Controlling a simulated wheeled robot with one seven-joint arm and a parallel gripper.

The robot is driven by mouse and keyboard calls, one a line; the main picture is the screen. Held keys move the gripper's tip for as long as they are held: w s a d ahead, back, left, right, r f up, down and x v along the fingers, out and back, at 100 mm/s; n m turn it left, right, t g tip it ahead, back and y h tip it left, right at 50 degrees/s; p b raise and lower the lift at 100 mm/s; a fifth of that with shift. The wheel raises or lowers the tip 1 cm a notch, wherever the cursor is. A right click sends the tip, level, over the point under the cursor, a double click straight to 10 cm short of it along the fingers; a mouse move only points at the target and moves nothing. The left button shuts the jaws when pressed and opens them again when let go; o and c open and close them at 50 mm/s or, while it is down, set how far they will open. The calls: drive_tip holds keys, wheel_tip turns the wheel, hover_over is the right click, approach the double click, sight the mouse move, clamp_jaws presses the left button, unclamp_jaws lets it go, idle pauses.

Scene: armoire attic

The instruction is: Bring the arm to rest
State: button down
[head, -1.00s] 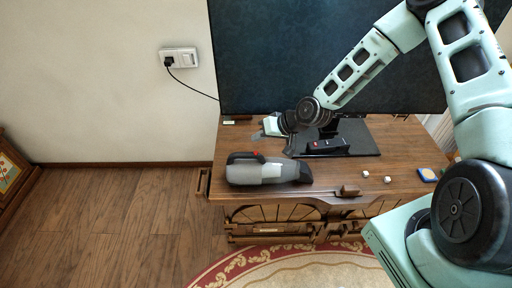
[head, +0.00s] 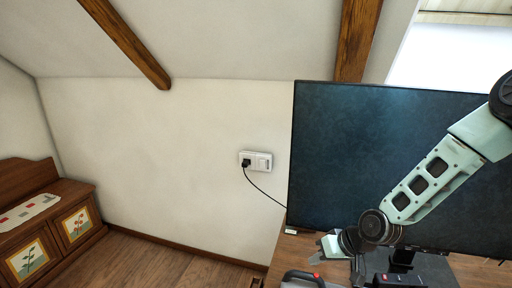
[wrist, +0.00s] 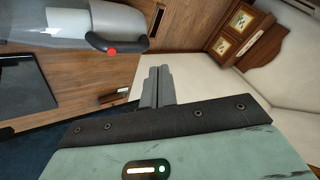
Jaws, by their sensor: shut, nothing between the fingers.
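My gripper (head: 340,250) is at the lower right of the head view, in front of the lower edge of a large dark TV screen (head: 385,160). It also shows in the wrist view (wrist: 158,73), where its fingers are together with nothing between them. My arm is bent and reaches in from the right edge.
A grey handheld vacuum (wrist: 60,22) with a black handle and red button lies on the wooden TV stand (wrist: 105,75); it is mostly cut off in the head view. A plugged wall socket (head: 256,161) is left of the TV. A low cabinet (head: 50,235) stands far left.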

drive_tip(key=s+a+r+n+g+h, duration=0.2)
drive_tip(key=s+r, duration=0.7)
drive_tip(key=s, duration=0.5)
drive_tip(key=s+a+r+n+g+h, duration=0.2)
drive_tip(key=s+r+n+h, duration=0.1)
drive_tip(key=s+r, duration=0.7)
drive_tip(key=s, duration=0.4)
drive_tip(key=shift+s+r+h, duration=0.2)
drive_tip(key=shift+s+h, duration=0.1)
drive_tip(key=shift+s, duration=0.05)
drive_tip(key=shift+r, duration=0.1)
